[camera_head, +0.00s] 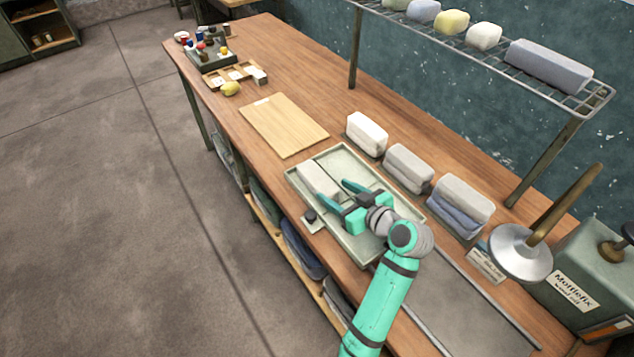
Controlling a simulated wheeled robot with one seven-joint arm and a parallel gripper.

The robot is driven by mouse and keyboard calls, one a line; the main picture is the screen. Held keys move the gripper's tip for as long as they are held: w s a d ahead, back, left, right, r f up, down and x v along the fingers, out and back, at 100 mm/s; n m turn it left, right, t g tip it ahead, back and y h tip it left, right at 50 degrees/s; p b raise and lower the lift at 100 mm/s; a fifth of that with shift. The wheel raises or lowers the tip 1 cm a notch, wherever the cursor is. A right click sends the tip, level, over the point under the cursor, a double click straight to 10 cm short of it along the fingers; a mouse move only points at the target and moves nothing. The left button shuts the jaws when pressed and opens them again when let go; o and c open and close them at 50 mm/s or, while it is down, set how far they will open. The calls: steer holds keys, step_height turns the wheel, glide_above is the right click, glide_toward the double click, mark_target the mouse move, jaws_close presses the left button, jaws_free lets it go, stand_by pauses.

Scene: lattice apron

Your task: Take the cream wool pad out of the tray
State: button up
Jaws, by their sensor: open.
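The tray (338,155) is a pale grey-green, shallow tray with a dividing strip, on the wooden bench. A cream pad (318,179) lies in its left part, near the far left rim. My gripper (334,192), teal and grey, reaches over the tray from the lower right. Its jaws are open, with the fingertips close to the pad's right end. I cannot tell whether a finger touches the pad. The gripper and wrist hide part of the tray's floor.
White, grey and layered blocks (408,168) stand in a row behind the tray. A bare board (284,125) lies to the left. A small dark object (311,217) sits by the tray's front edge. A metal disc with a handle (521,252) is at right. A wire shelf (480,60) overhangs the back.

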mark_target(322, 183)
steer(key=x, duration=0.9)
steer(key=shift+w+a, duration=0.2)
steer(key=shift+a, duration=0.15)
steer(key=shift+r, duration=0.1)
steer(key=c, duration=0.8)
